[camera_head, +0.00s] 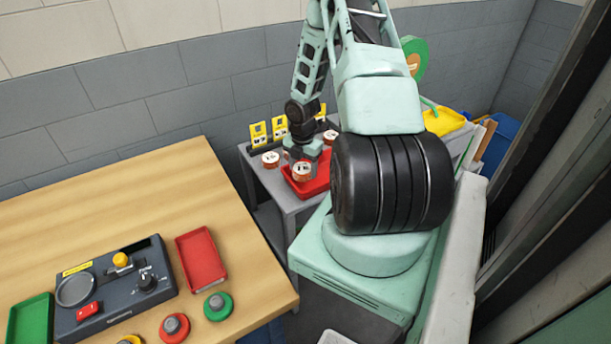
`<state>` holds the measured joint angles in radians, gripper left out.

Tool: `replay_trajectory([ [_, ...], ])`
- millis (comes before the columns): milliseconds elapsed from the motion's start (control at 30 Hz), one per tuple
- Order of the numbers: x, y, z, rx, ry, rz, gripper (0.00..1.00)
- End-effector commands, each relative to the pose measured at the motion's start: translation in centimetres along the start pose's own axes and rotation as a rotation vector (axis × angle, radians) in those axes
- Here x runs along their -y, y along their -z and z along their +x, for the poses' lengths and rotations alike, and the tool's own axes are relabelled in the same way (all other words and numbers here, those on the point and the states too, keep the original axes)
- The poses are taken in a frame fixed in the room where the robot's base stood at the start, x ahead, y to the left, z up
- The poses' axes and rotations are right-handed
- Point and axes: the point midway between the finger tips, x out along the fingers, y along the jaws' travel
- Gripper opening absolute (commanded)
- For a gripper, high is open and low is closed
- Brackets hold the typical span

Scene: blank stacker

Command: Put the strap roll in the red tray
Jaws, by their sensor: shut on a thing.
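The red tray (318,187) lies on the small grey table behind the bench. A strap roll (302,173), orange-brown with a pale top, shows over the tray. My gripper (303,159) points down at this roll and is shut on it. The fingertips are small and partly hidden, and I cannot tell whether the roll touches the tray floor. Two similar rolls stand nearby on the grey table, a left roll (270,160) and a back right roll (330,137). A second red tray (202,259) lies empty on the wooden bench.
Yellow cards (259,134) stand along the back of the grey table. The wooden bench (130,205) carries a dark control box (115,292), a green tray (30,320) and several round buttons. A green reel (418,50) and a yellow bin (443,122) are behind my arm.

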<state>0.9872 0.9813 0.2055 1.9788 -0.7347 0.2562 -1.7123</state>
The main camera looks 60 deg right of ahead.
Motion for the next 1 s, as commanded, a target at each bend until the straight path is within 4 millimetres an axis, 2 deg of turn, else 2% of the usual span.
replay_trajectory([
  [300,0.0,0.0,3.9,0.000,0.001,0.000,0.32],
  [733,0.0,0.0,4.7,0.001,0.000,0.001,0.32],
  [767,0.0,0.0,4.6,0.001,0.000,0.001,0.65],
  [800,0.0,0.0,4.6,0.001,0.000,0.001,0.76],
  [833,0.0,0.0,4.6,0.001,0.000,0.001,0.81],
  [1000,0.0,0.0,4.5,0.001,0.000,0.001,0.81],
])
